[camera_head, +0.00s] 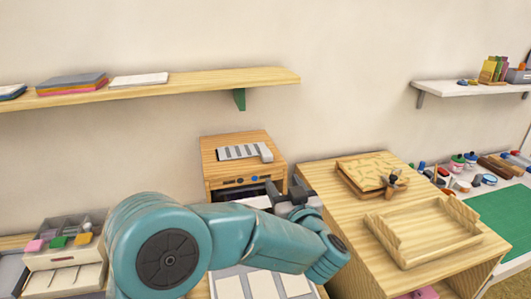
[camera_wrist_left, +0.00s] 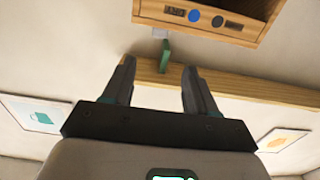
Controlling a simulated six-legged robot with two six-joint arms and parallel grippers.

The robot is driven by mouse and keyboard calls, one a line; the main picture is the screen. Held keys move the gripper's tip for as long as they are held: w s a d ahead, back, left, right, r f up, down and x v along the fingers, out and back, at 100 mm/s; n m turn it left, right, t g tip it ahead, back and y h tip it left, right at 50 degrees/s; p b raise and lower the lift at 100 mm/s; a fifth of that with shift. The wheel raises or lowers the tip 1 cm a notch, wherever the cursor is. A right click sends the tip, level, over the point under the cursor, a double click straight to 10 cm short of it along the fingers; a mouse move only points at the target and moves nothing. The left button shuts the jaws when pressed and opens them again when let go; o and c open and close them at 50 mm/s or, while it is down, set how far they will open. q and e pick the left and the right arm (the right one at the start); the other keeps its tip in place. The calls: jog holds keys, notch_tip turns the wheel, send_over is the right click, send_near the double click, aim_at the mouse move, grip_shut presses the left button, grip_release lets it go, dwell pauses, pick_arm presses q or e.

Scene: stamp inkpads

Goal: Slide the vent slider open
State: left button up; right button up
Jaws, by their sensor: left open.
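A wooden box (camera_head: 243,140) stands against the wall. On its top lies a pale grey vent (camera_head: 238,152) with dark slots, and a small grey block that looks like its slider (camera_head: 266,153) sits at the right end. My left gripper (camera_head: 284,190) is in front of the box, near its front right corner, apart from the vent. In the left wrist view the left gripper (camera_wrist_left: 160,63) is open with nothing between its fingers. That view shows the box front (camera_wrist_left: 205,17) at the top; the vent does not show there. My right gripper is not in view.
A wall shelf (camera_head: 190,84) with a green bracket (camera_head: 239,99) is above the box. To the right, a wooden cabinet (camera_head: 330,205) carries an empty tray (camera_head: 425,232) and another tray (camera_head: 350,180). A drawer unit (camera_head: 65,279) with coloured blocks is at the lower left.

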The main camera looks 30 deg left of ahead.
aim_at(268, 157)
pick_arm(q)
jog(key=p+x, duration=0.3)
jog(key=x, duration=1.1)
jog(key=shift+w+a+f, duration=0.1)
jog(key=shift+w+a, duration=0.15)
jog(key=shift+w, duration=0.1)
jog(key=shift+w+a, duration=0.1)
jog(key=shift+a, duration=0.1)
